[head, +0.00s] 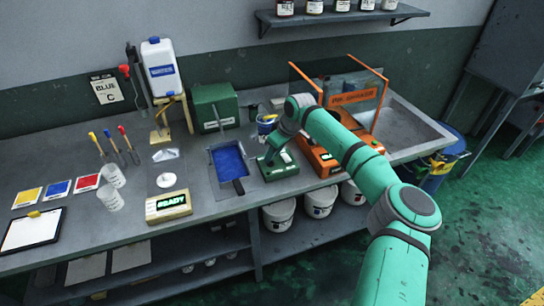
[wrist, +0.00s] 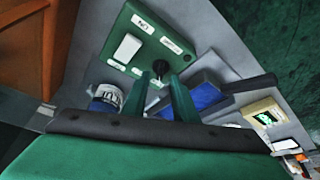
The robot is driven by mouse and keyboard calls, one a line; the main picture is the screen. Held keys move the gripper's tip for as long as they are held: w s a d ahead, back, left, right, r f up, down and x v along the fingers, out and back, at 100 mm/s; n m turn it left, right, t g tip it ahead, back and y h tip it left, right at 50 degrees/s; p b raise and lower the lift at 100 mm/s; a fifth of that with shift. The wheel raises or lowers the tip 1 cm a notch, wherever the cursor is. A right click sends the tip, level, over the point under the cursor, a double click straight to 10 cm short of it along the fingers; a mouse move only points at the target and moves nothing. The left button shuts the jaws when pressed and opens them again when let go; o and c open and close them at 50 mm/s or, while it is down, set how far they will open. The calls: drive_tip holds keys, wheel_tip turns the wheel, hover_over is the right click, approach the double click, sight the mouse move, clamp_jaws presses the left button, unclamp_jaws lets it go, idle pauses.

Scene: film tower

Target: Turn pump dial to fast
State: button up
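The green pump box (head: 280,172) sits near the front edge of the bench in the head view. In the wrist view the pump box (wrist: 134,22) shows a white rectangular plate and small white labels, too blurred to read surely. A black dial (wrist: 160,67) is on its face, with its pointer setting unclear. My gripper (head: 268,158) is over the left side of the box in the head view. In the wrist view my gripper (wrist: 160,82) has its two green fingers apart, with the dial just beyond and between the tips. I cannot tell whether they touch it.
A blue tray (head: 228,160) with a black-handled roller lies left of the box. An orange machine (head: 318,155) stands close on the right. A blue-labelled can (head: 267,122) is behind. A wooden display (head: 168,207) reading READY is at front left.

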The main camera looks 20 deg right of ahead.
drive_tip(key=shift+x, duration=1)
drive_tip(key=shift+w, duration=0.1)
drive_tip(key=c, duration=0.4)
drive_tip(key=shift+a, duration=0.1)
clamp_jaws()
